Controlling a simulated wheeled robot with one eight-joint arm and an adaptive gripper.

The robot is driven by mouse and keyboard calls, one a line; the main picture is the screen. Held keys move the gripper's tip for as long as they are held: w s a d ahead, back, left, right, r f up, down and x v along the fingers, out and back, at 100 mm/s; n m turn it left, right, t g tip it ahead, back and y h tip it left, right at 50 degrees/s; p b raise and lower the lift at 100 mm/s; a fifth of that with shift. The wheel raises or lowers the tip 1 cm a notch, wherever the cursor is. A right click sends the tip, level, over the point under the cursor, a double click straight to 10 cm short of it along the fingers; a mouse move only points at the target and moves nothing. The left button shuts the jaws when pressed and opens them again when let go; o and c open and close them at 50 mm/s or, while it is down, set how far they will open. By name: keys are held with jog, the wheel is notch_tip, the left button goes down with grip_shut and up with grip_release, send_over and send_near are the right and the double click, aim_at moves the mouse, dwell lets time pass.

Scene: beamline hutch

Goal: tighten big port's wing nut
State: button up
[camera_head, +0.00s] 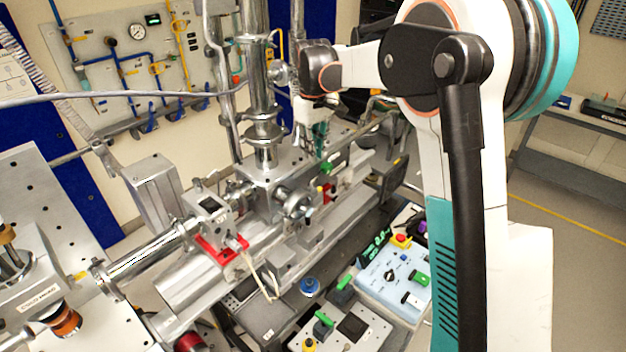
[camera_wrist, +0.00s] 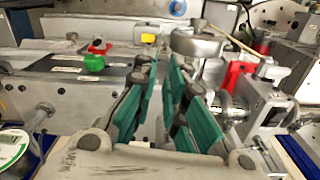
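In the head view, my gripper (camera_head: 320,138) points down beside the steel column, above the right side of the metal vacuum chamber (camera_head: 262,180). In the wrist view, the two teal fingers of my gripper (camera_wrist: 163,68) stand a narrow gap apart, with nothing visible held between them. A round steel port fitting (camera_head: 297,204) sits on the chamber's front. A round silver fitting (camera_wrist: 197,42) shows just beyond the right finger in the wrist view. I cannot tell which fitting is the big port, and no wing nut can be made out clearly.
A steel column (camera_head: 262,85) rises close to my gripper. A red bracket (camera_head: 222,248) and beam pipe (camera_head: 145,252) lie at left. A light-blue control box (camera_head: 392,278) stands at lower right. In the wrist view, a green knob (camera_wrist: 94,63) sits left of the fingers.

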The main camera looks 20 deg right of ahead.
aim_at(314, 189)
notch_tip(314, 189, down, 11)
jog(key=shift+r, duration=0.1)
dwell(0.3)
grip_shut()
jog(key=shift+m, duration=0.4)
jog(key=shift+m+b, duration=0.75)
jog(key=shift+m, duration=0.25)
jog(key=shift+d+m+b, duration=0.1)
jog(key=shift+m+b, duration=0.7)
jog(key=shift+m, duration=0.8)
